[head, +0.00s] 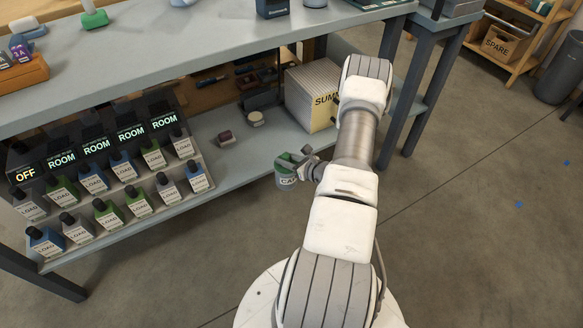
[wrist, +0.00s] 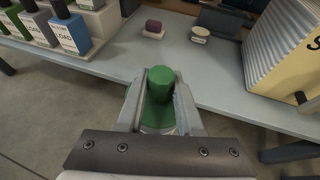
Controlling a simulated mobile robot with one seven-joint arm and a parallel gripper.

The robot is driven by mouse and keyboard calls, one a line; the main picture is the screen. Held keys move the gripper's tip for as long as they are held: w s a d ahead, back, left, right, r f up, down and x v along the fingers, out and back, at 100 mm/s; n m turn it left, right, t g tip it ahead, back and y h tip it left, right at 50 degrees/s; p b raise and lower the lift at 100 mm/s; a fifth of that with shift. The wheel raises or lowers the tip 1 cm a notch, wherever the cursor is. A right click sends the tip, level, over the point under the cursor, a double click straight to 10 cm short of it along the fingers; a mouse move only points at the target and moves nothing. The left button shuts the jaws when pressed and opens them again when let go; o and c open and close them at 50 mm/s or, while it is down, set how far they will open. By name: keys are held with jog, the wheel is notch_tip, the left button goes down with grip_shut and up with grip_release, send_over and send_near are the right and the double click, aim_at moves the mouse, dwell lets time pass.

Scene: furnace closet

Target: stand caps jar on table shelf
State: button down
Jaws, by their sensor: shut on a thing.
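The caps jar (head: 286,180) is a green-topped jar with a pale label, partly reading "CA". My gripper (head: 298,162) is shut on it and holds it in the air just off the front edge of the table's lower shelf (head: 222,133). In the wrist view the jar's green top (wrist: 160,84) sits upright between the two fingers of my gripper (wrist: 160,105). The lower part of the jar is hidden there by the gripper. The shelf (wrist: 200,78) lies beyond it in that view, with bare surface directly past the jar.
Several "LOAD" bottles (head: 125,167) stand in a stepped rack at the shelf's left. A small dark red block (head: 225,137) and a round cream-topped item (head: 255,118) sit mid-shelf. A large "SUM" box (head: 312,95) stands to their right. The tabletop (head: 180,50) overhangs the shelf.

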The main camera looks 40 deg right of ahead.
jog(key=w+d, duration=0.3)
jog(key=w, duration=1.3)
jog(key=shift+w, duration=0.3)
jog(key=shift+f, duration=0.6)
jog(key=c, duration=0.5)
grip_release()
jog(key=shift+s+f, duration=0.1)
jog(key=shift+f, duration=0.05)
